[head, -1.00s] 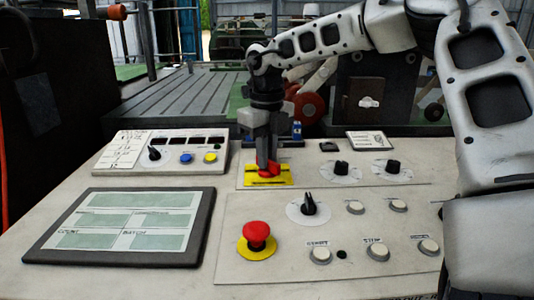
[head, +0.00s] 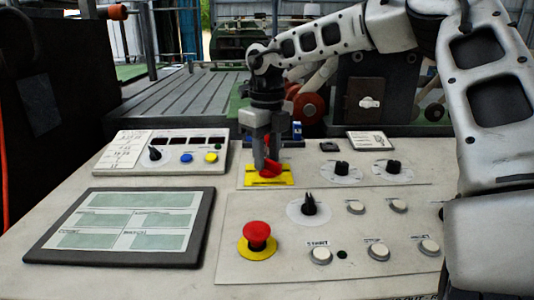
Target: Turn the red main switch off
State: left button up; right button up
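The red main switch (head: 271,168) sits on a yellow plate (head: 284,181) at the back middle of the control panel. My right gripper (head: 266,160) points down right at the switch, its fingers at the red handle. The fingers hide part of the handle, and I cannot tell whether they grip it or only touch it. The handle shows on the right side of the fingers, lying at a slant. My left gripper is not in the view.
A red emergency stop button (head: 256,236) on a yellow disc stands in front of the switch. A black knob (head: 309,206) is to its right. A screen (head: 125,227) and a small box with buttons (head: 165,153) lie left. Two more knobs (head: 341,168) are right.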

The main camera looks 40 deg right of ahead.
aim_at(267, 159)
jog(key=shift+r, duration=0.1)
notch_tip(267, 159, up, 16)
jog(key=p, duration=0.1)
jog(key=shift+p, duration=0.4)
